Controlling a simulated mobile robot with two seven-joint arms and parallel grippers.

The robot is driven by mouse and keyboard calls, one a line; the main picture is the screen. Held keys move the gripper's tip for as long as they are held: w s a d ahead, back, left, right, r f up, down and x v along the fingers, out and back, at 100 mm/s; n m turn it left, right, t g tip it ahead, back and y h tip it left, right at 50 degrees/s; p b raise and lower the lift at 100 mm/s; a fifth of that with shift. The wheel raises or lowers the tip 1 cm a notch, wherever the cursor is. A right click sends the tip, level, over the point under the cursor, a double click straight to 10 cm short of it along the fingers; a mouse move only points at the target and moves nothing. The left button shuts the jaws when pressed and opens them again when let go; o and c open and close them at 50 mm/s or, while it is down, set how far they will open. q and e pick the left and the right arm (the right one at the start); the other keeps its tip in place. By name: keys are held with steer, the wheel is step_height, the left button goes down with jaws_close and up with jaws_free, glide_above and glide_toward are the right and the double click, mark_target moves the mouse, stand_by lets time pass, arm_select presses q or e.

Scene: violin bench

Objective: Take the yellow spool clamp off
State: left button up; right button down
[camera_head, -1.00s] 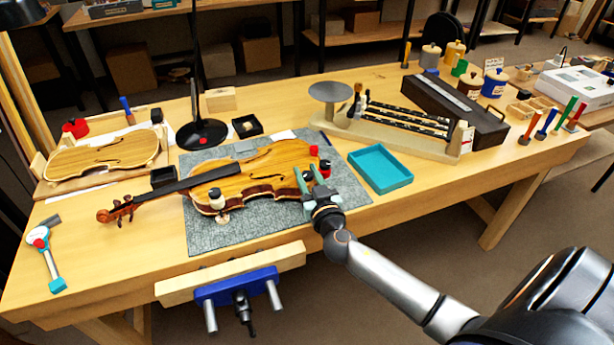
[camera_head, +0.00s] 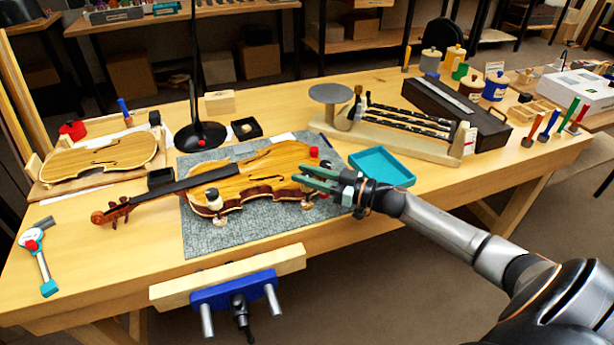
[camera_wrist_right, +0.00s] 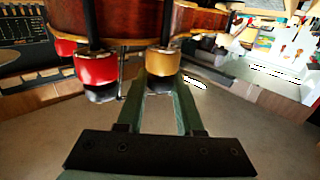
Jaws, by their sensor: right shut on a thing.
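The violin (camera_head: 255,178) lies on a grey mat with spool clamps on its edge. In the right wrist view, the yellow spool clamp (camera_wrist_right: 163,62) sits on the violin's rim, between my right gripper's (camera_wrist_right: 160,85) two green fingertips, which are shut on it. The red spool clamp (camera_wrist_right: 95,68) is just left of it, apart from the fingers. In the head view my right gripper (camera_head: 302,174) comes in from the right at the violin's right end and hides most of the yellow clamp. A red clamp top (camera_head: 313,152) shows just behind it. My left gripper is not in view.
A dark-topped clamp (camera_head: 213,197) stands on the violin's near edge. A teal tray (camera_head: 382,166) lies right of the mat (camera_head: 212,238), behind my right wrist. A bow rack (camera_head: 400,140) stands behind it. A blue vise (camera_head: 238,290) juts from the bench's front edge.

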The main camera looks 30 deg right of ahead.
steer(key=shift+n+g+y+b, duration=0.35)
steer(key=shift+n+g+y, duration=0.3)
steer(key=shift+y, duration=0.25)
steer(key=c, duration=0.8)
jaws_free()
steer(key=v, duration=1.2)
steer(key=shift+s+d+p, duration=0.1)
steer(key=shift+d+p, duration=0.15)
steer(key=shift+p, duration=0.1)
steer(key=shift+f, duration=0.1)
